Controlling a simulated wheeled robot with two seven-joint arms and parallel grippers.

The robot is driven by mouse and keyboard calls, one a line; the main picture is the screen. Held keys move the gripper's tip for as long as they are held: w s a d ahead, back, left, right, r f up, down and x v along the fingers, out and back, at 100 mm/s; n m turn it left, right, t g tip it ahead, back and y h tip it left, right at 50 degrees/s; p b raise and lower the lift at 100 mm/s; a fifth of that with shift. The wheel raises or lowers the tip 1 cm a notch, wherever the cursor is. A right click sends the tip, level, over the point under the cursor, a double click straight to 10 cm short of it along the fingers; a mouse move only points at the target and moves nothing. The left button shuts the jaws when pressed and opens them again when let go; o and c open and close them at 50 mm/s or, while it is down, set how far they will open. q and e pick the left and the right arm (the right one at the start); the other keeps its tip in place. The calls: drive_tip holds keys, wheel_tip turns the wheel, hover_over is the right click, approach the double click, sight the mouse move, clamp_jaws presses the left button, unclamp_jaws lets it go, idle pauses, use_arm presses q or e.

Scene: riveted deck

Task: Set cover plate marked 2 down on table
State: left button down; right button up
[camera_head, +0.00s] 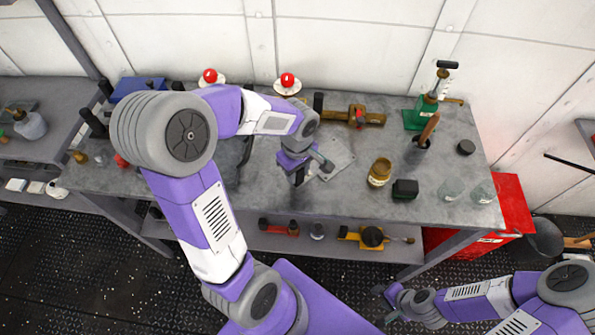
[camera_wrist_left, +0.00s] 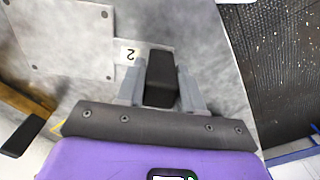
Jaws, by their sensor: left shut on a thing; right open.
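The cover plate (camera_head: 338,157) is a flat grey sheet with small fasteners at its corners, over the middle of the workbench table (camera_head: 250,195). In the left wrist view, the plate (camera_wrist_left: 68,38) shows at upper left, with a white label marked 2 (camera_wrist_left: 130,53) beside the fingers. My left gripper (camera_head: 320,166) is shut on a black block-like grip at the plate's label end; its fingers also show in the left wrist view (camera_wrist_left: 160,80). I cannot tell whether the plate touches the tabletop. My right gripper (camera_head: 388,296) is open and empty, low in front of the bench.
An amber jar (camera_head: 380,172), a black box (camera_head: 404,190) and clear jars (camera_head: 451,190) stand right of the plate. Behind are a brown vice-like tool (camera_head: 355,117) and red knobs (camera_head: 287,80). A green press (camera_head: 425,112) stands back right. Bare tabletop shows in front of the plate.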

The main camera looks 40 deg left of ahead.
use_arm(q)
drive_tip(key=shift+r, duration=0.1)
drive_tip(key=c, duration=0.7)
unclamp_jaws()
wheel_tip(320, 180, up, 12)
drive_tip(key=p, duration=0.3)
